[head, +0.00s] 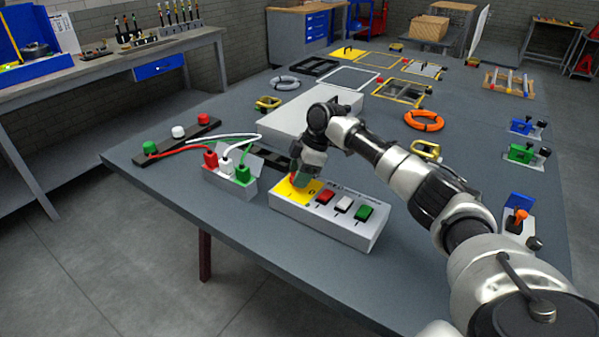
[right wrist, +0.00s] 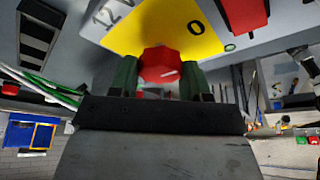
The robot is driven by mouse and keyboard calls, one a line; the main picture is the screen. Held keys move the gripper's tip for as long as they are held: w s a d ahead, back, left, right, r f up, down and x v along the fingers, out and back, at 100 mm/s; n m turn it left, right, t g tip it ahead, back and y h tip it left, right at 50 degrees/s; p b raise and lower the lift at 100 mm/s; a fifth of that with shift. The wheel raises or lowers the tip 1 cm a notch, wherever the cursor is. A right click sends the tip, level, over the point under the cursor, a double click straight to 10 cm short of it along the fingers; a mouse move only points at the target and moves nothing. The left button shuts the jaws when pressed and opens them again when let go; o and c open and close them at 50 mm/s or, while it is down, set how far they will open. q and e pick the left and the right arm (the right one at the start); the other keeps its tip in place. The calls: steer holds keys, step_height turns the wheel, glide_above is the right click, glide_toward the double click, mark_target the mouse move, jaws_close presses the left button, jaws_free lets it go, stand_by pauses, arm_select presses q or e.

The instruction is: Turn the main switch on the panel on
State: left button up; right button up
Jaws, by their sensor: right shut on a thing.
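The panel (head: 322,226) is a light grey box near the front edge of the table. Its left part has a yellow plate (head: 284,188), with red, white and green rocker buttons to the right. My right gripper (head: 300,180) reaches down over the yellow plate. In the right wrist view, the red knob of the main switch (right wrist: 159,64) sits between the green fingers of my right gripper (right wrist: 160,76), which is shut on it. A "0" mark shows on the plate beside the knob. The knob is mostly hidden in the head view. My left gripper is not in view.
A grey socket box (head: 229,187) with red, white and green plugs stands left of the panel, its cables running to a dark strip (head: 180,139). A large light grey block (head: 290,120) lies behind. An orange ring (head: 424,121) and latches sit farther right.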

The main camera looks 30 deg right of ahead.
steer(key=m+t+h+p, duration=0.1)
steer(key=m+p, duration=0.3)
steer(key=p, duration=0.2)
steer(key=m+h+p, duration=0.1)
steer(key=m+p, duration=0.3)
steer(key=p, duration=0.2)
steer(key=m+t+h+p, duration=0.1)
steer(key=m+h+p, duration=0.1)
steer(key=m+p, duration=0.3)
steer(key=shift+s+a+r+t+p, duration=0.1)
steer(key=shift+a+r+t+p, duration=0.2)
steer(key=shift+p, duration=0.2)
steer(key=shift+f+m+h+p, duration=0.1)
steer(key=shift+m+h+p, duration=0.3)
steer(key=shift+m+p, duration=0.7)
steer(key=shift+f+m+h+p, duration=0.15)
steer(key=shift+m+h+p, duration=0.45)
steer(key=shift+m, duration=0.6)
steer(key=o, duration=0.9)
steer(key=v, duration=1)
steer(key=shift+d+r+b, duration=0.1)
steer(key=shift+r+b, duration=0.3)
